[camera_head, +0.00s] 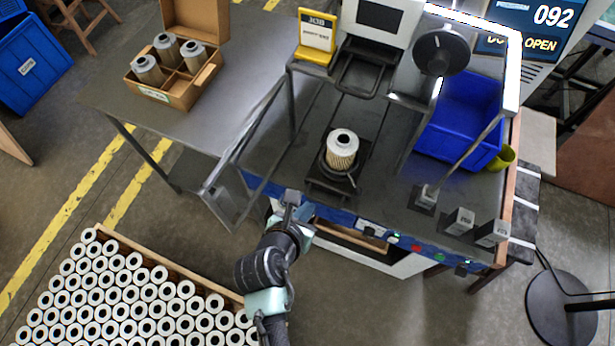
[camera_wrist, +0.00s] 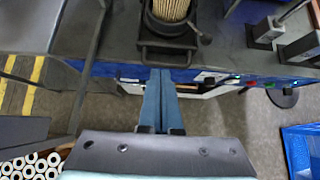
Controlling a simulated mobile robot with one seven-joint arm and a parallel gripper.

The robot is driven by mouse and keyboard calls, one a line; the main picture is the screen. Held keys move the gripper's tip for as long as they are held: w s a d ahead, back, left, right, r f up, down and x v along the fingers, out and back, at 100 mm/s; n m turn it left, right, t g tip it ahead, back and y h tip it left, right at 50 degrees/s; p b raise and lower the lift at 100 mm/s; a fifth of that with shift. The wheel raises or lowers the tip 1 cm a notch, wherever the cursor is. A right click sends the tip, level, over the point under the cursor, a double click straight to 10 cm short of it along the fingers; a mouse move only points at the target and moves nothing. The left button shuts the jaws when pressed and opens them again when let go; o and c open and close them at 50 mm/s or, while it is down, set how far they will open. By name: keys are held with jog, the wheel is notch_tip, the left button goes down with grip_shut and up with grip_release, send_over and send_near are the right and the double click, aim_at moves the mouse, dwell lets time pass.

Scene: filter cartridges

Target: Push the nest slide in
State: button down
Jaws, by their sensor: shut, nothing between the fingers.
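The nest slide (camera_head: 327,188) is a dark plate on the machine's bench, near its front edge. A pale pleated filter cartridge (camera_head: 341,152) with a white top stands upright in its round nest. In the wrist view the slide's front end (camera_wrist: 166,55) and the lower part of the cartridge (camera_wrist: 171,9) show at the top. My gripper (camera_head: 291,197) is shut and empty at the bench's front edge, in front of and left of the slide. In the wrist view its closed fingers (camera_wrist: 161,73) point at the slide's front; I cannot tell whether they touch it.
A blue bin (camera_head: 462,120) stands right of the nest. An open guard door (camera_head: 233,192) hangs at the left of the bench. Buttons (camera_head: 415,247) line the front edge. A side table holds a cardboard box (camera_head: 172,92) with cartridges. A crate of cartridges (camera_head: 165,262) stands lower left.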

aim_at(323, 189)
jog(key=b+x, duration=0.1)
jog(key=x, duration=0.8)
jog(key=shift+w+d+f, duration=0.2)
jog(key=shift+f, duration=0.15)
